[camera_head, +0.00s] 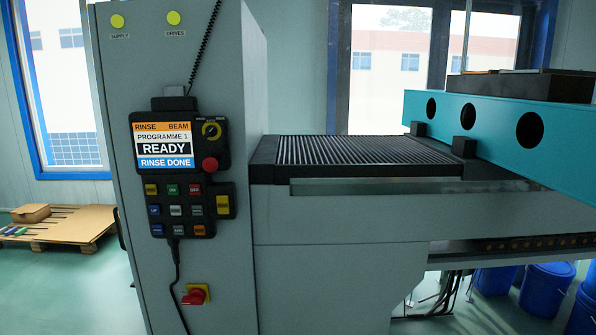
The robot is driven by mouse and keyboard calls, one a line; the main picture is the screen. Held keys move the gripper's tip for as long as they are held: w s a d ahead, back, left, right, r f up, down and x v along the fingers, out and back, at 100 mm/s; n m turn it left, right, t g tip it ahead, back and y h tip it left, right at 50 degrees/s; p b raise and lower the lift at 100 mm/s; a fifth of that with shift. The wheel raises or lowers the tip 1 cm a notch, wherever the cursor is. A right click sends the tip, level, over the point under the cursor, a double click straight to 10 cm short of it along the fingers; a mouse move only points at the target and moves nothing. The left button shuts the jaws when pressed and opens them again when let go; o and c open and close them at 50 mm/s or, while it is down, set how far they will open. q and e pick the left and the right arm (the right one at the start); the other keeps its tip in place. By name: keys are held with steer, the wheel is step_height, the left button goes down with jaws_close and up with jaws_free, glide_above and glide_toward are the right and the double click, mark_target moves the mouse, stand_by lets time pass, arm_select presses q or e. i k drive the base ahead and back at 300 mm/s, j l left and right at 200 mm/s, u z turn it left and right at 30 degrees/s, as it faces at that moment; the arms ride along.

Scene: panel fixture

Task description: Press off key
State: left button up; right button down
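The off key (194,190) is a red key at the right end of the top key row on the black control pendant (157,218). The green on key (172,190) is beside it on the left. The pendant hangs on the front of the grey cabinet (115,270). Its screen (165,145) reads RINSE BEAM, PROGRAMME 1, READY and RINSE DONE. Neither of my grippers shows in the head view.
A red rotary switch (195,295) sits low on the cabinet. A slatted machine bed (350,150) and a teal beam (480,122) extend to the right. A pallet (75,225) lies on the floor at left. Blue drums (546,290) stand at lower right.

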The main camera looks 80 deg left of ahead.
mark_target(195, 189)
steer(key=j+u, duration=0.1)
steer(key=u, duration=3.3)
steer(key=i+j+z, duration=0.1)
steer(key=j+z, duration=0.35)
steer(key=i+j+z, duration=0.1)
steer(key=j+z, duration=0.15)
steer(key=z, duration=0.2)
steer(key=j+z, duration=0.3)
steer(key=j, duration=1.6)
